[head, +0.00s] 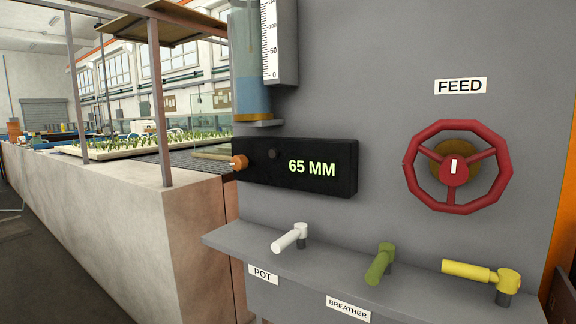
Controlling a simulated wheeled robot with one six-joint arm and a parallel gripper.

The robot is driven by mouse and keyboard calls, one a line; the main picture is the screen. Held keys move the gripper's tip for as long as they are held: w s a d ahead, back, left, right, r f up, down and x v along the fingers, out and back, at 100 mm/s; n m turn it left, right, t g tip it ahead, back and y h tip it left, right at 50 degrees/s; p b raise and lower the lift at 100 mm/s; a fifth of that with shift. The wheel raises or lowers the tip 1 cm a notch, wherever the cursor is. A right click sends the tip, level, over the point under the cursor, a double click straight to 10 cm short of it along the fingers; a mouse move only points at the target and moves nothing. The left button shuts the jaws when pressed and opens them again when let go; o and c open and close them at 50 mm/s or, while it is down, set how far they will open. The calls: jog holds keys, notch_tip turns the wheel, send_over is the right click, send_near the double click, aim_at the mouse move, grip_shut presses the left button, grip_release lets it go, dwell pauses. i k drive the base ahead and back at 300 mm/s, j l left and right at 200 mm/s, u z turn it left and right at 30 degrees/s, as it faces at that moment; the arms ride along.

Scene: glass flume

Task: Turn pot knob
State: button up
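The white pot knob (290,237) is a lever-like handle on a short post, standing on the grey ledge (225,243). Its handle points toward the lower left. The POT label (263,275) is on the ledge's front face just below it. A black display box (345,165) above reads 65 MM. My gripper is not in view, and nothing touches the knob.
A green lever (379,264) above the BREATHER label (348,308) and a yellow lever (470,271) stand to the right. A red FEED wheel (458,125) is on the panel. A concrete flume wall (120,215) runs left. Space before the ledge looks clear.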

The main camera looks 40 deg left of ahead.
aim_at(239, 163)
jog(key=u, duration=1.25)
